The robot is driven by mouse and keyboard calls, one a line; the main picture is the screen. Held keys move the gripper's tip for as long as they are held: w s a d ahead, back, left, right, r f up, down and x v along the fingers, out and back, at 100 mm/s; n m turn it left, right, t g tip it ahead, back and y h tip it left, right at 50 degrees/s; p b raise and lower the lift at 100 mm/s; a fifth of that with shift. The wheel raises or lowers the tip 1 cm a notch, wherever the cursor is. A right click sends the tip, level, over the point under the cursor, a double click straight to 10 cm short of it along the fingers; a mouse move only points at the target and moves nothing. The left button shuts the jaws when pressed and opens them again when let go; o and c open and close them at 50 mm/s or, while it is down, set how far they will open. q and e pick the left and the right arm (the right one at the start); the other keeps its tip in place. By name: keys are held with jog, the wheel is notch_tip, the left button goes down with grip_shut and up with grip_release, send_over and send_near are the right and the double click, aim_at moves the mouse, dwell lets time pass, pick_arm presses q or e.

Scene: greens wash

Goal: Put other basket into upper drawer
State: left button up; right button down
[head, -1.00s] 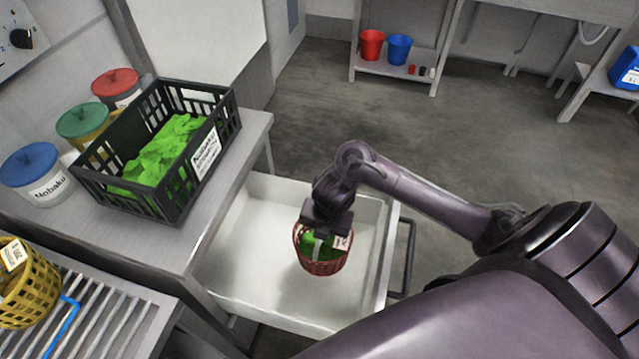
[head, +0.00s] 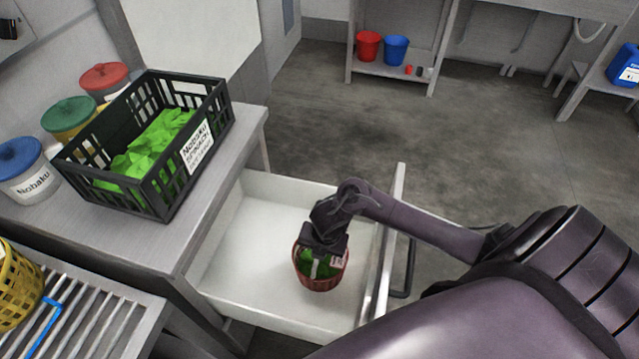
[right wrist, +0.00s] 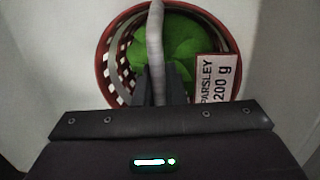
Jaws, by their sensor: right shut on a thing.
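The red basket (head: 321,283) with green leaves is inside the open upper drawer (head: 262,293), near its front right part. I cannot tell whether its base touches the drawer floor. My right gripper (head: 318,262) is above the basket and shut on it. In the right wrist view the red basket (right wrist: 112,85) shows a grey handle running between the fingers (right wrist: 160,85) and a label reading "PARSLEY 200 g". The yellow basket (head: 18,290) stands on the slatted rack at the far left, partly cut off. My left gripper is not in view.
A black crate (head: 165,195) of green leaves stands on the steel counter (head: 225,155) above the drawer. Lidded tubs (head: 25,170) stand behind it. The drawer's left side is empty. The drawer front and handle (head: 408,265) lie near my right arm.

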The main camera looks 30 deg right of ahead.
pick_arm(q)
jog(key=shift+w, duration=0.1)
pick_arm(e)
jog(key=c, duration=1.5)
grip_release()
